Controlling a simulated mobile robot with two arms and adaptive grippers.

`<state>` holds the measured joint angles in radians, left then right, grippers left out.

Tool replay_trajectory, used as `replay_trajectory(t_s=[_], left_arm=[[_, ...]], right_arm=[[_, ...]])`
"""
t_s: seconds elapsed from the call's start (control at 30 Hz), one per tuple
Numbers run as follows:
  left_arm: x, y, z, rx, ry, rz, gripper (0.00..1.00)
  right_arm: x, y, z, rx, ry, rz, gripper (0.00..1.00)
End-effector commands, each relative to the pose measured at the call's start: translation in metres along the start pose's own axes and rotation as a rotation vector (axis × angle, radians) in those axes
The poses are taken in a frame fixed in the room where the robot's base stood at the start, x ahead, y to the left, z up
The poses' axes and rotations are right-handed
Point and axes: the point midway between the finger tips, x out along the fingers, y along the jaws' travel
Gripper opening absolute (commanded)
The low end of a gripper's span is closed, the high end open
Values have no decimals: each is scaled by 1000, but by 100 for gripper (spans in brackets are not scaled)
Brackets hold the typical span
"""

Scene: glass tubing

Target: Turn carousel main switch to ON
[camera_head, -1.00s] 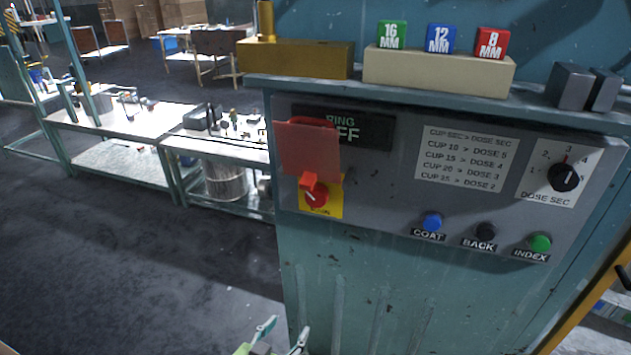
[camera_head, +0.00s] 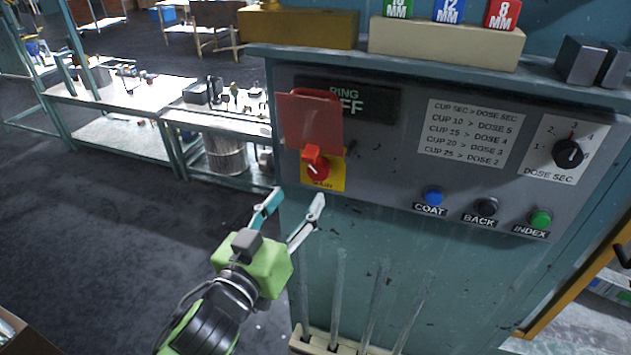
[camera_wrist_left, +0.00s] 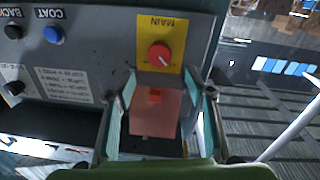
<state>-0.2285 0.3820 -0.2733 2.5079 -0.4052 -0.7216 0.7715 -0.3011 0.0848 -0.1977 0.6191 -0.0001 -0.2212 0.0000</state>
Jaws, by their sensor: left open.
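The main switch (camera_head: 316,167) is a red rotary knob on a yellow plate at the lower left of the grey control panel. A red flap (camera_head: 309,120) sits just above it and is raised. In the left wrist view the knob (camera_wrist_left: 159,55) shows upside down on its plate marked MAIN, with the flap (camera_wrist_left: 157,112) nearer, between the fingers in the picture. My left gripper (camera_head: 292,198) is open and empty, below and a little left of the knob, apart from it in the head view. The display beside the flap is partly hidden and reads RING and "FF". My right gripper does not show.
The panel also has a blue COAT button (camera_head: 434,196), a black BACK button (camera_head: 487,206), a green INDEX button (camera_head: 541,218) and a dose dial (camera_head: 568,153). Glass rods (camera_head: 372,305) stand in a rack below. Open floor lies to the left.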

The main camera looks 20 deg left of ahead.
Motion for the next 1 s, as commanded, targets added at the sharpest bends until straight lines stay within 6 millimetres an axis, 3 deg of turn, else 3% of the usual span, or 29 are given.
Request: replay_trajectory(t_s=[0.03, 0.17, 0.3, 0.6, 1.0], left_arm=[[5, 0, 3, 1, 6, 2, 49], [16, 0, 3, 4, 4, 2, 49], [46, 0, -5, 5, -2, -1, 49], [89, 0, -2, 4, -3, -1, 49], [98, 0, 1, 2, -2, 1, 49]], right_arm=[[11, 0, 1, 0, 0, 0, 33], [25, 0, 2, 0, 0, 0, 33], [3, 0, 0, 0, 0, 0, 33], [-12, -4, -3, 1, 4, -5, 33], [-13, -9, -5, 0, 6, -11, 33]])
